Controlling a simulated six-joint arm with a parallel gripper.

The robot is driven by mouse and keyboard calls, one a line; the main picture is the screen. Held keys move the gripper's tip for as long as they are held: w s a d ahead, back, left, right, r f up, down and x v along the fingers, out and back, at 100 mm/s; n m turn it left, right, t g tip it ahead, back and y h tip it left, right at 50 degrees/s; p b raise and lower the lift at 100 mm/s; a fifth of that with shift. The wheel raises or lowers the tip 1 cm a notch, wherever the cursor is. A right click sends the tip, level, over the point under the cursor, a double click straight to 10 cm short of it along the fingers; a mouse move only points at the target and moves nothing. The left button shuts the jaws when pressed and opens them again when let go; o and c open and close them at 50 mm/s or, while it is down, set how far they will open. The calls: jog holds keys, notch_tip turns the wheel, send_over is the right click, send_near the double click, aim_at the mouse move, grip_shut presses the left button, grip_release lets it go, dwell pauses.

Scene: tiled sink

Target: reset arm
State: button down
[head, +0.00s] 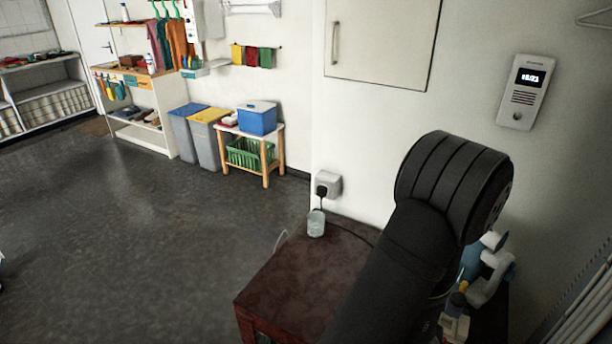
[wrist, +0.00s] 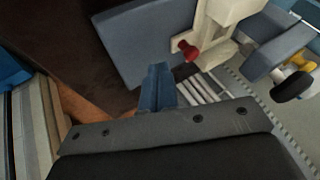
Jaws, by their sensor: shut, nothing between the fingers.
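My gripper (wrist: 160,72) shows in the wrist view as two blue fingers pressed together, with nothing between them. It points toward a blue and white device (wrist: 225,25) with a red knob, and I cannot tell the exact gap between them. In the head view my dark arm fills the lower right and hides the gripper. Part of a blue and white device (head: 492,268) shows just beyond the arm there.
A dark red cabinet top (head: 300,280) stands left of my arm, with a small glass (head: 316,223) near its back edge. A wall socket (head: 328,184) with a plug is behind it. An intercom (head: 523,92) hangs on the wall. Open floor (head: 150,240) lies to the left.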

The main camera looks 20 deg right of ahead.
jog(key=s+a+r, duration=0.3)
jog(key=s+a, duration=0.4)
jog(key=a, duration=0.2)
dwell(0.4)
